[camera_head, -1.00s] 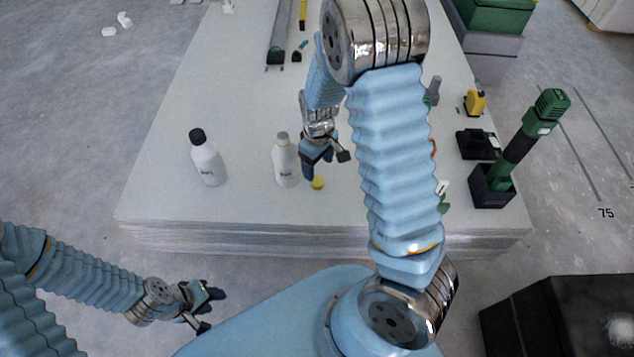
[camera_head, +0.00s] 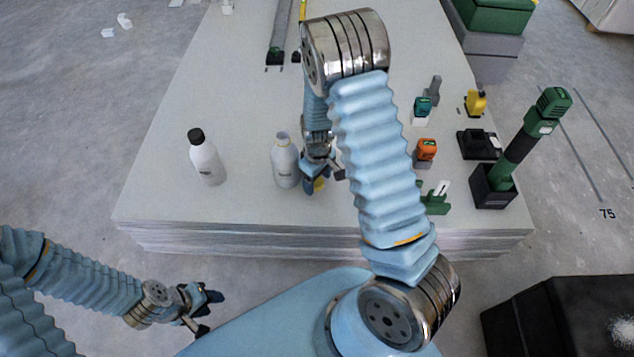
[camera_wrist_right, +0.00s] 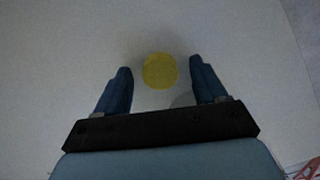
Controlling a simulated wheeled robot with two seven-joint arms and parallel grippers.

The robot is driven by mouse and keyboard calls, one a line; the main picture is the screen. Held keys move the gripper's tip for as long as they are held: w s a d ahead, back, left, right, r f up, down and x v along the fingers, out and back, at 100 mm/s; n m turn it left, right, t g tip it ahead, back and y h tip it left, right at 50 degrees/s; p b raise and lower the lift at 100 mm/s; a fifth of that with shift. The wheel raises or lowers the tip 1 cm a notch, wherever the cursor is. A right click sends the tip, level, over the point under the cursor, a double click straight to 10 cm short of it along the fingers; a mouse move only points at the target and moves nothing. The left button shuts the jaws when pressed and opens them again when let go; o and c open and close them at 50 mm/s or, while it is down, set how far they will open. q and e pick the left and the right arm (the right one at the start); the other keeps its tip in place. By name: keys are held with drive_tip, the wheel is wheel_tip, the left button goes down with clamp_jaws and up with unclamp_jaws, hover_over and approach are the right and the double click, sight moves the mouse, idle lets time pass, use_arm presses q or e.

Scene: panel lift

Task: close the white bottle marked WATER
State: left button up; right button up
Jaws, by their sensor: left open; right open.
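An uncapped white bottle (camera_head: 285,163) stands upright on the panel stack, its label too small to read. A second white bottle (camera_head: 208,162) with a black cap stands upright to its left. A round yellow cap (camera_head: 319,185) lies on the panel just right of the uncapped bottle, partly hidden by my right gripper (camera_head: 323,181). In the right wrist view the yellow cap (camera_wrist_right: 160,71) sits between the tips of my open right gripper (camera_wrist_right: 161,72), with a gap on both sides. My left gripper (camera_head: 208,312) is open and empty, off the stack's front left.
On the right of the panel stack (camera_head: 170,205) are an orange device (camera_head: 426,150), a teal device (camera_head: 422,106), a green holder (camera_head: 435,200) and a green-black tool (camera_head: 525,140) in a black stand. The stack's left front is clear.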

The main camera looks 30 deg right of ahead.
sight(317, 181)
drive_tip(key=shift+f, duration=0.1)
drive_tip(key=c, duration=1.1)
drive_tip(key=shift+r, duration=0.45)
wheel_tip(317, 181, up, 2)
drive_tip(key=shift+r, duration=0.2)
use_arm(q)
drive_tip(key=r+p, duration=0.3)
drive_tip(key=shift+s+d+r, duration=0.1)
drive_tip(key=shift+d+r, duration=0.15)
drive_tip(key=shift+d, duration=0.05)
use_arm(e)
drive_tip(key=s+a+r, duration=0.2)
drive_tip(key=s+r, duration=0.1)
drive_tip(key=s, duration=0.1)
drive_tip(key=s+a+r, duration=0.5)
drive_tip(key=s+r, duration=0.1)
drive_tip(key=s, duration=0.1)
drive_tip(key=shift+s+a+r, duration=0.35)
drive_tip(key=shift+a, duration=0.05)
use_arm(q)
drive_tip(key=shift+o, duration=0.4)
